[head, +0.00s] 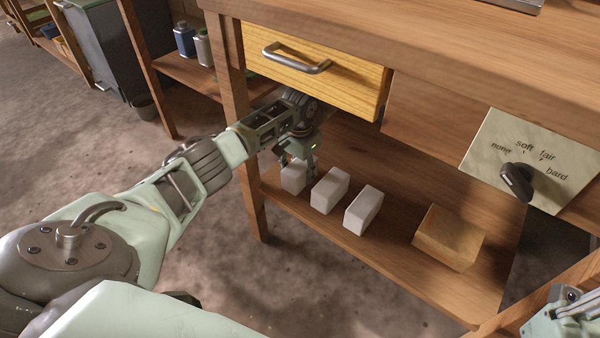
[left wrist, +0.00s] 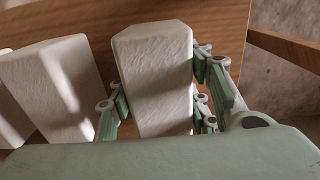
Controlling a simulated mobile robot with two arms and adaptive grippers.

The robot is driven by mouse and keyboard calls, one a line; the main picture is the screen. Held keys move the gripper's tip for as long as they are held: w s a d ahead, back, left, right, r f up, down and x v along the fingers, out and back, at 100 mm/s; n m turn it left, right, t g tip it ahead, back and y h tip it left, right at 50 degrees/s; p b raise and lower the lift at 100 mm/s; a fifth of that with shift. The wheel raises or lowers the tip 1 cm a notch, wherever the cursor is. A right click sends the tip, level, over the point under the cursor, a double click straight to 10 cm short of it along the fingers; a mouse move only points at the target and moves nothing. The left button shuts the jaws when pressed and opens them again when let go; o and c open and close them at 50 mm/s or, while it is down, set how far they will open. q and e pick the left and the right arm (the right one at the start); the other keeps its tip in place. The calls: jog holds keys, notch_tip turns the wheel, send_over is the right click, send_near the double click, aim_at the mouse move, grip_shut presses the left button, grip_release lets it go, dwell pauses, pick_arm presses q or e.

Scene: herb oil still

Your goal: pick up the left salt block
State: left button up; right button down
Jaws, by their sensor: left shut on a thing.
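Three white salt blocks stand in a row on the low wooden shelf (head: 395,274). The left salt block (head: 291,182) is between the fingers of my left gripper (head: 297,170). In the left wrist view, this block (left wrist: 153,80) fills the space between the green finger pads, and my gripper is shut on it. I cannot tell whether it touches the shelf. The middle salt block (head: 330,190) and the right salt block (head: 363,210) stand free to the right. My right arm shows only as a part at the lower right corner of the head view; its fingers are not seen.
A yellow drawer (head: 310,72) with a metal handle hangs above my left gripper, under the worktop. A table leg (head: 252,190) is just left of the blocks. A wooden box (head: 449,237) sits farther right on the shelf. A dial panel (head: 530,160) is at right.

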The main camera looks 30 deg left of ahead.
pick_arm(q)
grip_shut()
jog(key=shift+r+p, duration=0.2)
jog(key=shift+p, duration=0.1)
jog(key=shift+r+p, duration=0.6)
jog(key=shift+p, duration=0.5)
jog(key=shift+r, duration=0.1)
